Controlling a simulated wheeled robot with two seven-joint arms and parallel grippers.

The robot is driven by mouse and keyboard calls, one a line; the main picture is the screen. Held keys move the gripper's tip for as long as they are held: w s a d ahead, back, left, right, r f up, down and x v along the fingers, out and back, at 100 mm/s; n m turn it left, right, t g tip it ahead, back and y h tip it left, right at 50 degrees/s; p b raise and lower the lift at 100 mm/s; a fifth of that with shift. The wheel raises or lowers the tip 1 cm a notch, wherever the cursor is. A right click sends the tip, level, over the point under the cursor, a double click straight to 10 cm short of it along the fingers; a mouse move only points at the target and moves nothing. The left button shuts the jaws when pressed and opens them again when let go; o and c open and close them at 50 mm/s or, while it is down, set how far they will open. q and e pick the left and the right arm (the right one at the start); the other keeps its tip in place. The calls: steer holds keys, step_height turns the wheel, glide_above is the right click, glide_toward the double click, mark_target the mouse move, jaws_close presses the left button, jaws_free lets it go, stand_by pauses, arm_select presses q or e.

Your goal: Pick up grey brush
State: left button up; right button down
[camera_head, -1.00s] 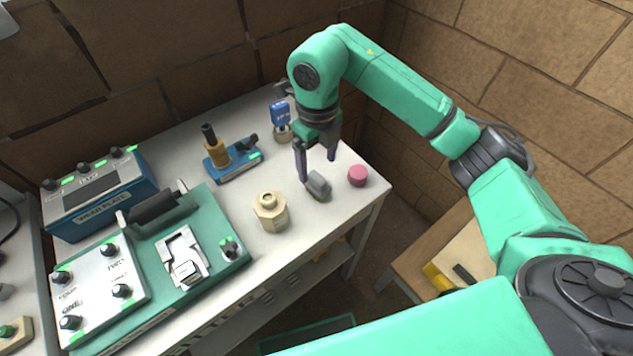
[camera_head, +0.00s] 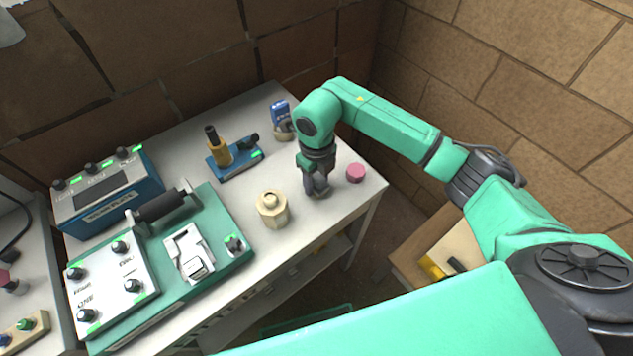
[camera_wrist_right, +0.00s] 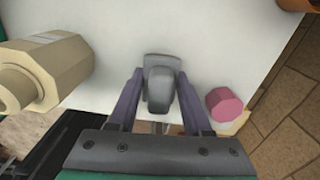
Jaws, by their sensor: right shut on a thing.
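The grey brush (camera_wrist_right: 158,90) is a small rounded grey piece on the white table top. In the right wrist view it sits between the two fingers of my right gripper (camera_wrist_right: 155,98), which are shut on it. In the head view my right gripper (camera_head: 316,186) points down at the table near its right end and largely hides the brush. The brush appears to be still at table height. My left gripper is not in view.
A pink cylinder (camera_head: 355,173) stands close right of my right gripper. A beige faceted jar (camera_head: 272,209) stands to its left. A blue-based tool (camera_head: 235,158), a blue-tagged item (camera_head: 281,115) and a green control machine (camera_head: 213,212) occupy the table (camera_head: 335,208). A brick wall is behind.

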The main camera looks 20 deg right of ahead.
mark_target(316, 175)
step_height(316, 175, up, 11)
steer(key=b, duration=0.3)
steer(key=shift+w, duration=0.1)
step_height(316, 175, up, 9)
steer(key=p, duration=0.1)
steer(key=c, duration=1.1)
jaws_free()
steer(key=c, duration=0.4)
